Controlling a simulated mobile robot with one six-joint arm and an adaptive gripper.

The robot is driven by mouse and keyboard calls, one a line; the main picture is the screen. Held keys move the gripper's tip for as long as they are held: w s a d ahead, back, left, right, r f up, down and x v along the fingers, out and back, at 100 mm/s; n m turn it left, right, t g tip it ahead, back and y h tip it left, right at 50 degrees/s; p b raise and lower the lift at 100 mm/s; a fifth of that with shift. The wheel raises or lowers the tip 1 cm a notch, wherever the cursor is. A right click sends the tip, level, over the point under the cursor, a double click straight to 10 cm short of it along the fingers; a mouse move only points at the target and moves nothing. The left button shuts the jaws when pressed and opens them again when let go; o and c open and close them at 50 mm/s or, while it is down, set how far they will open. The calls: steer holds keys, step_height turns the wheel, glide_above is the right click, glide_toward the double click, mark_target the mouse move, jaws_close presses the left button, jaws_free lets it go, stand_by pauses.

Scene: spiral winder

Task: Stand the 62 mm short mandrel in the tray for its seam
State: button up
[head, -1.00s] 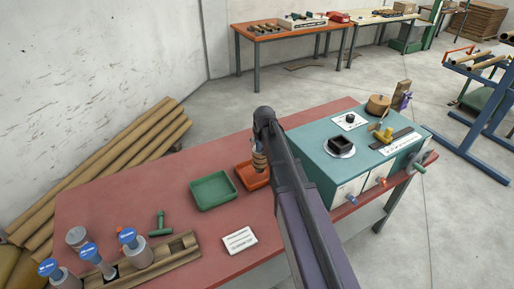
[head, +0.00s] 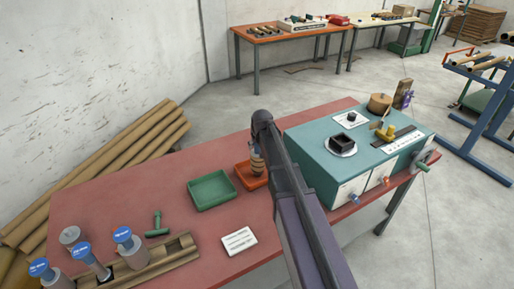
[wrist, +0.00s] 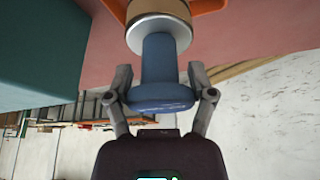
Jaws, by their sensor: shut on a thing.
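My gripper (wrist: 160,75) is shut on the blue handle (wrist: 159,95) of the short mandrel. In the wrist view a pale metal collar (wrist: 158,27) shows beyond the handle, with brown tube-like material past it. In the head view the held mandrel (head: 257,163) hangs below my gripper (head: 260,142), in front of the orange tray (head: 240,177); I cannot tell whether it touches the tray. The orange tray's edge also shows at the top of the wrist view (wrist: 205,5). A green tray (head: 211,191) lies just left of the orange one. My arm hides part of the orange tray.
The teal machine (head: 345,175) stands close to the right of my arm. Several blue-topped mandrels (head: 123,236), a brown channel block (head: 180,246), a green handled tool (head: 157,224) and a white card (head: 239,241) are at the table's lower left. The red tabletop (head: 120,190) left of the trays is clear.

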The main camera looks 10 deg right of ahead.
steer(key=shift+f, duration=0.15)
steer(key=o, duration=1.3)
steer(key=shift+c, duration=0.2)
steer(key=shift+r, duration=0.2)
steer(key=p+v, duration=1.1)
steer(key=v, duration=0.1)
steer(key=s+f+g, duration=0.1)
steer(key=s+g, duration=0.3)
steer(key=s, duration=2)
steer(key=shift+a+f+g, duration=0.15)
steer(key=shift+f+g, duration=0.05)
steer(key=shift+g, duration=0.1)
steer(key=shift+w, duration=0.1)
